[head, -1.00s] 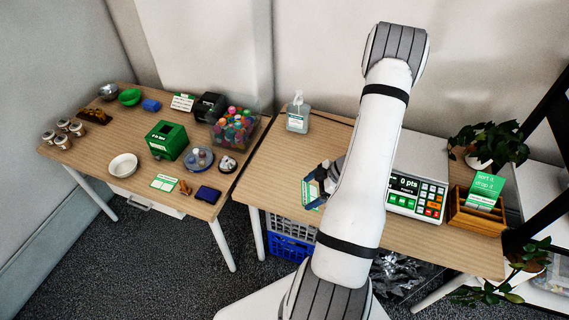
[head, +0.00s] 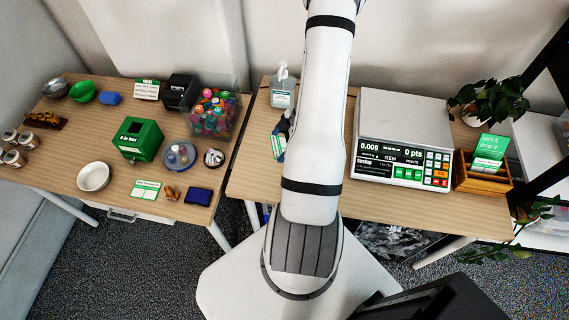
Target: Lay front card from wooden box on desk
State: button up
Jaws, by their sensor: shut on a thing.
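The wooden box (head: 483,185) stands at the right end of the right desk (head: 440,203), with a green "sort it drop it" card (head: 491,147) upright in it. My gripper (head: 284,132) is at the left part of this desk, mostly hidden behind my white arm. It is shut on a small green and white card (head: 277,146), which shows tilted at its left side. I cannot tell whether this card touches the desk.
A scale (head: 402,125) fills the desk right of my arm. A sanitizer bottle (head: 283,92) stands just behind my gripper. A plant (head: 490,98) is behind the box. The left table (head: 60,163) holds a clear bin (head: 214,112), a green box (head: 138,139) and a bowl (head: 93,176). Bare desk lies left of my arm.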

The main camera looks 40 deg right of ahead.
notch_tip(320, 180, down, 6)
jog(key=b, duration=0.6)
jog(key=shift+f+b, duration=0.65)
jog(key=shift+f, duration=0.55)
jog(key=o, duration=0.7)
jog(key=w+a+r+p, duration=0.1)
jog(key=a, duration=0.1)
jog(key=w+a+r+p, duration=0.2)
jog(key=a, duration=0.1)
jog(key=shift+a+r+p, duration=0.3)
jog(key=shift+r, duration=0.05)
jog(key=shift+w+a+r, duration=0.1)
jog(key=shift+w+a, duration=0.1)
jog(key=shift+a, duration=0.1)
